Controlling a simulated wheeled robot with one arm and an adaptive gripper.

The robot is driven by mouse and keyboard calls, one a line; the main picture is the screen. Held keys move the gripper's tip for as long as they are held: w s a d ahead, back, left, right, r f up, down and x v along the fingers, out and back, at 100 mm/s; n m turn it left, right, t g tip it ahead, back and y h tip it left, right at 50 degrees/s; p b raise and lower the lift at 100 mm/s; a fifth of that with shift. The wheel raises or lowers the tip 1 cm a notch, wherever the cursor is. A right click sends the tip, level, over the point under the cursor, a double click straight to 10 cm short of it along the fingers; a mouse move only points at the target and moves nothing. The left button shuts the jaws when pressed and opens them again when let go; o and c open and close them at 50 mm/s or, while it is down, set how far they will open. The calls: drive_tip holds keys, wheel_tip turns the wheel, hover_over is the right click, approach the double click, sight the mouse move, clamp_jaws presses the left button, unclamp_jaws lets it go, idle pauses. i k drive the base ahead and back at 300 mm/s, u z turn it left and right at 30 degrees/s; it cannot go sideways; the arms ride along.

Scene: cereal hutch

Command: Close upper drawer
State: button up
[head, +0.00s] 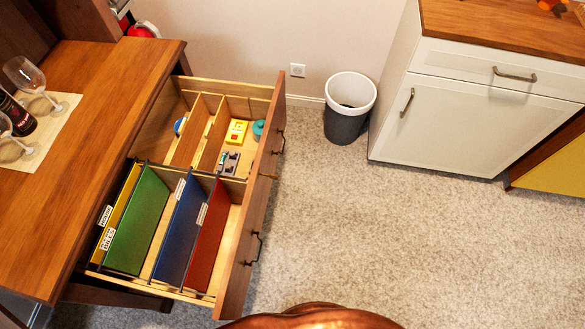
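The wooden drawer (265,190) stands pulled far out from under the brown wooden top (120,75) on the left in the head view. Its front panel faces right and carries dark handles (254,250). Its near part holds upright yellow, green, blue and red folders (137,220). Its far part has wooden dividers and small items, among them a yellow one (237,131). I cannot tell whether another drawer lies below it. My gripper is not in view.
Wine glasses (25,75) and a dark bottle (16,115) stand on a cloth on the wooden top. A grey and white bin (348,118) stands by the back wall. A white cabinet (470,105) is at right. The carpet (400,235) between is clear.

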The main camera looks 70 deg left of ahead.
sight(156, 140)
drive_tip(key=u, duration=3.15)
drive_tip(key=k, duration=0.5)
drive_tip(key=u, duration=1.5)
drive_tip(key=i, duration=1.25)
drive_tip(key=z, duration=1.85)
